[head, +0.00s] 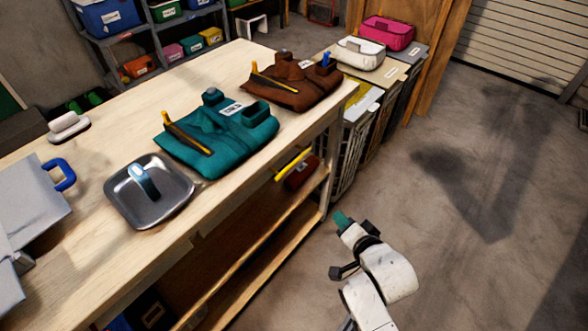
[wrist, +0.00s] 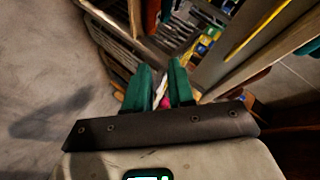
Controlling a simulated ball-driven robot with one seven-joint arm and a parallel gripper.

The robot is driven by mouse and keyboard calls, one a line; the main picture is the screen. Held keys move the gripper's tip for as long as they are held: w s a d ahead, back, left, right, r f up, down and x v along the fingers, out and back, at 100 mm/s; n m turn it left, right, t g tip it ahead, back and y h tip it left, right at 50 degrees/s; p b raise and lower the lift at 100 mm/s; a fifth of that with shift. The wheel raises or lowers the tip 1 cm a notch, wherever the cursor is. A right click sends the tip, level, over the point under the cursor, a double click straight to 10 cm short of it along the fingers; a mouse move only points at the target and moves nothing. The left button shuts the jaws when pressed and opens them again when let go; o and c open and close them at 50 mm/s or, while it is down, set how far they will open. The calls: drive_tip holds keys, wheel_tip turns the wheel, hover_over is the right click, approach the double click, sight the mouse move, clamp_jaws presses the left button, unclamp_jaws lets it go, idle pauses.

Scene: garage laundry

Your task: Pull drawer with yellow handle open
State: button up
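The yellow handle (head: 293,165) is a slanted bar on the side of the wooden workbench, just under its top, in the head view. The drawer front behind it is dark and hard to make out; I see no clear gap around it. A long yellow bar (wrist: 258,30), likely this handle, crosses the upper right of the wrist view. My gripper (head: 342,216) is in front of the bench, below and right of the handle, and apart from it. In the wrist view its two green fingers (wrist: 160,68) stand a little apart with nothing held between them.
The workbench (head: 75,210) carries a metal tray (head: 150,192), a teal garment (head: 218,135) and a brown garment (head: 290,82). A lower wooden shelf (head: 270,240) runs beneath. Lidded hampers (head: 365,98) stand past the bench's far end. The concrete floor (head: 480,230) at right is clear.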

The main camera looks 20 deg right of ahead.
sight(294, 161)
drive_tip(key=w+a+r+m+t+y+b, duration=0.1)
drive_tip(key=w+a+r+m+t, duration=0.1)
drive_tip(key=w, duration=0.4)
drive_tip(key=w+a+r+m+t+y+b, duration=0.1)
drive_tip(key=w+a+r+m+t+b, duration=0.1)
drive_tip(key=w, duration=0.4)
drive_tip(key=w+a+r+m+t+y+b, duration=0.1)
drive_tip(key=w+a+r+m+t, duration=0.1)
drive_tip(key=w, duration=0.4)
drive_tip(key=shift+w+a+t+b, duration=0.1)
drive_tip(key=shift+a+t+b, duration=0.25)
drive_tip(key=shift+t, duration=0.45)
drive_tip(key=shift+c, duration=0.3)
clamp_jaws()
